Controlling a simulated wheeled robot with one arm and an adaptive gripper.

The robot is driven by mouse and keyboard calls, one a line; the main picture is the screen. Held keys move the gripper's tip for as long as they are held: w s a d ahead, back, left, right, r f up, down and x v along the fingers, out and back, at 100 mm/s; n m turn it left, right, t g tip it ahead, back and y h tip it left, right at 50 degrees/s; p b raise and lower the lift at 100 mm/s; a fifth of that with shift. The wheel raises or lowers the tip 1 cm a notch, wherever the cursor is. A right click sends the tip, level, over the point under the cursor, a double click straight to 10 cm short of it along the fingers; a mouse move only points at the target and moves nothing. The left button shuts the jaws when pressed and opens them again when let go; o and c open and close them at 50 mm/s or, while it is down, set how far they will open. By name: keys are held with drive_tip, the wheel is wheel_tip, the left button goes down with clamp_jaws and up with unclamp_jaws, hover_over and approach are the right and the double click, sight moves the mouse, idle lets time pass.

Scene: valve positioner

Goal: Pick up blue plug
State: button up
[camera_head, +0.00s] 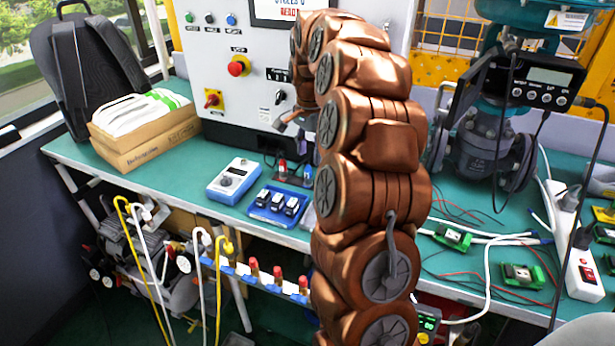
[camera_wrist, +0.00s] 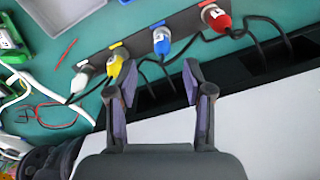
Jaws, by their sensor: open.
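The blue plug (camera_wrist: 161,40) stands in a dark strip in the wrist view, between a yellow plug (camera_wrist: 124,66) and a red plug (camera_wrist: 215,17). A black cable runs from it toward the panel edge. My gripper (camera_wrist: 159,70) is open and empty. Its two dark fingers point toward the strip, with the blue plug beyond the gap between them, apart from both. In the head view the blue plug (camera_head: 308,172) shows small beside my arm, and the arm hides part of the strip.
A white plug (camera_wrist: 84,67) stands at the strip's left end. Black cables loop behind the plugs. In the head view, a control panel (camera_head: 212,70) stands behind, with a blue-and-white meter (camera_head: 235,181) and a blue tray (camera_head: 277,217) on the green bench at left.

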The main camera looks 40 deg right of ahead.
sight(308, 166)
drive_tip(key=shift+a+f+p, duration=0.2)
drive_tip(key=shift+f+p, duration=0.05)
drive_tip(key=shift+f, duration=1.35)
drive_tip(key=shift+a+f+p, duration=0.15)
drive_tip(key=shift+f+p, duration=0.05)
drive_tip(key=shift+f, duration=1.35)
clamp_jaws()
